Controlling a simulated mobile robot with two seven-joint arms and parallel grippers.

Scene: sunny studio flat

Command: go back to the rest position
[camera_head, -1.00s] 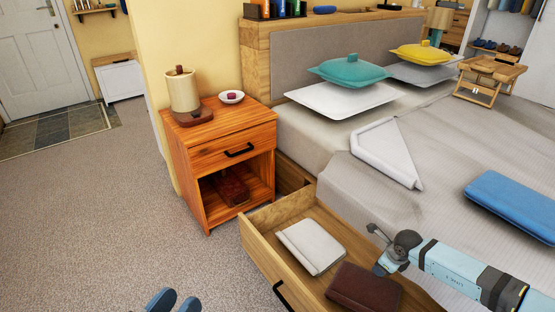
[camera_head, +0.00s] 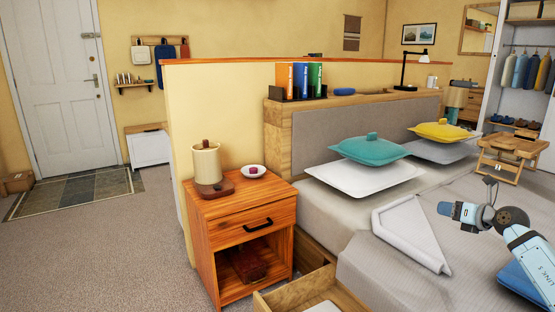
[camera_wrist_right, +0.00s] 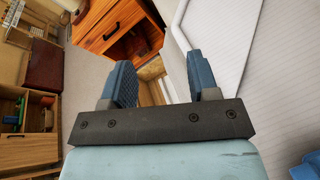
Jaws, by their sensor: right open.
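My right arm (camera_head: 525,250) comes in from the lower right in the head view, bent above the bed. In the right wrist view my right gripper (camera_wrist_right: 161,82) shows two blue fingers spread apart, with nothing between them. It is over the bed side, clear of the furniture. My left gripper is out of view.
An open bed drawer (camera_head: 285,293) shows at the bottom. A folded white blanket (camera_head: 412,235) and blue cushion lie on the bed (camera_head: 360,268). Carpet (camera_head: 130,250) at left is clear.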

